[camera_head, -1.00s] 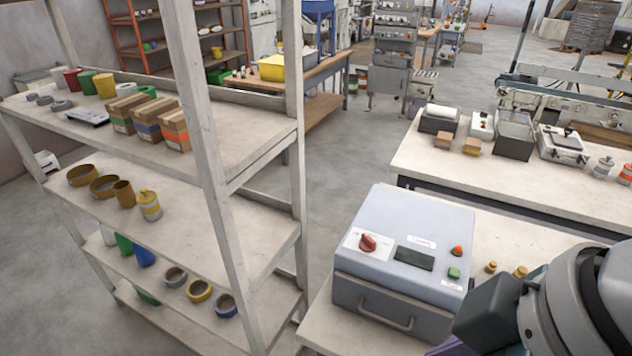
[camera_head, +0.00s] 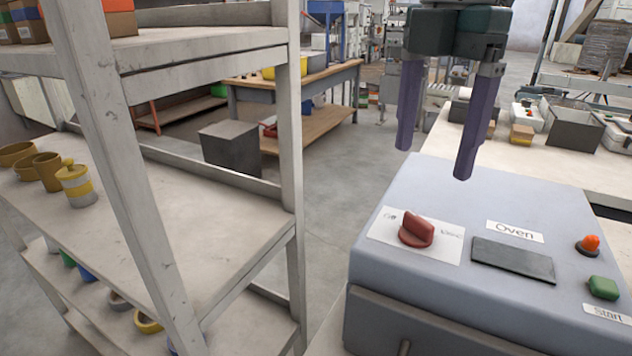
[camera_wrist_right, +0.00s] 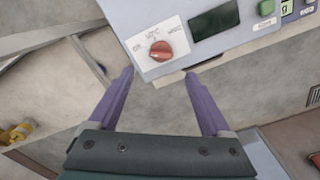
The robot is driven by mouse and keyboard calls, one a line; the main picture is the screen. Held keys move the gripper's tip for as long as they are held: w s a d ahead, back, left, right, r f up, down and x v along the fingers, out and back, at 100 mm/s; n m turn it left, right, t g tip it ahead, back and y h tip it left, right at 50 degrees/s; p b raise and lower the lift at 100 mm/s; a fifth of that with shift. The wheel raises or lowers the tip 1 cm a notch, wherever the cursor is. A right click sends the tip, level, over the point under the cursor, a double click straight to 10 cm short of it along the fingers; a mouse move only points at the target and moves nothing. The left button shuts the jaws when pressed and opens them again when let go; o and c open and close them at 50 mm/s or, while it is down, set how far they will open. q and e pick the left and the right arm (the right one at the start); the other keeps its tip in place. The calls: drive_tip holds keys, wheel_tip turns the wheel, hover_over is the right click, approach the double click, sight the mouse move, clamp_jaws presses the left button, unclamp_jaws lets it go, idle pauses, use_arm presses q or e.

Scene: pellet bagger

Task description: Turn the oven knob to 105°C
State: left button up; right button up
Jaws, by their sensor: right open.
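The oven (camera_head: 465,205) is a grey-blue box with a sloped top panel. Its red knob (camera_head: 416,231) sits on a white label plate (camera_head: 380,229) with small marks too blurred to read surely. The knob also shows in the right wrist view (camera_wrist_right: 160,51), beyond and between the fingertips. My right gripper (camera_head: 433,164) has two purple fingers spread apart, pointing down, empty. It hangs above the far side of the oven panel, apart from the knob. In the right wrist view my gripper (camera_wrist_right: 158,73) is open. My left gripper is out of view.
The panel also holds a dark display (camera_head: 512,259), an orange button (camera_head: 590,243) and a green Start button (camera_head: 603,287). A tall shelf (camera_head: 290,140) stands left of the oven. A bench (camera_head: 560,165) with boxes stands behind on the right.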

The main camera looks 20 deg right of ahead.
sight(418, 219)
wheel_tip(418, 219, down, 9)
drive_tip(key=shift+s+r, duration=0.1)
drive_tip(key=shift+s, duration=0.05)
drive_tip(key=shift+r, duration=0.1)
clamp_jaws()
idle(0.7)
